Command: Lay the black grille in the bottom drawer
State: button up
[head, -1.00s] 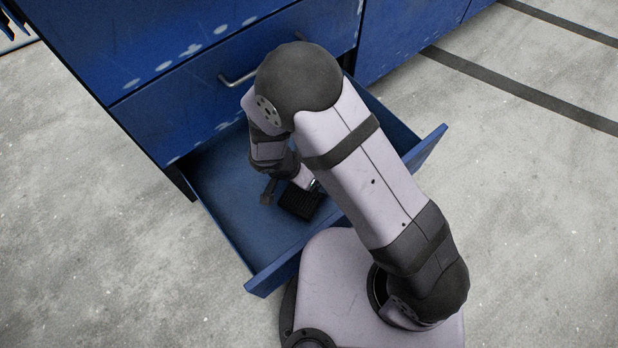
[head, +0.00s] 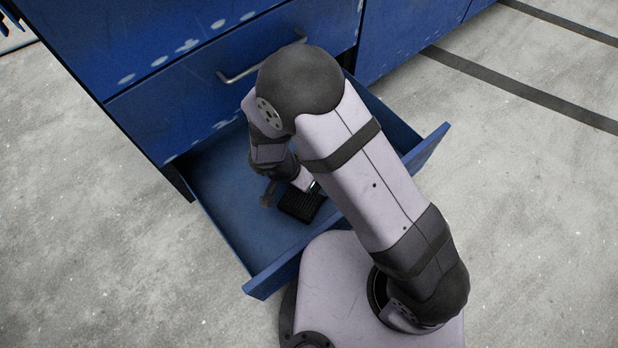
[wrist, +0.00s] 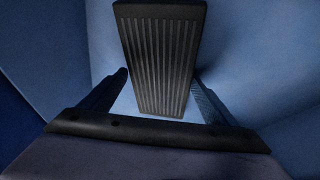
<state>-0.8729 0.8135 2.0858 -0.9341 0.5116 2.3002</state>
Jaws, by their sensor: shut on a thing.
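The black grille (head: 301,204) is a small ribbed rectangular block, low inside the open bottom drawer (head: 228,238). In the wrist view the grille (wrist: 158,60) stands lengthwise between the two fingers, its ribbed face toward the camera. My gripper (wrist: 160,78) is shut on it, with one finger at each side. In the head view my gripper (head: 298,189) reaches down into the drawer, partly hidden by my arm. I cannot tell whether the grille touches the drawer floor.
The blue cabinet (head: 150,110) rises behind the drawer. A closed drawer with a metal handle (head: 262,64) sits just above the open one. My arm crosses over the drawer's right part and hides it. The drawer's left floor is bare.

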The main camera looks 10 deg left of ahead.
jog(key=shift+f, duration=0.15)
jog(key=o, duration=1.5)
jog(key=shift+r+p, duration=0.65)
jog(key=shift+p, duration=0.35)
jog(key=p+v, duration=0.5)
jog(key=v, duration=0.7)
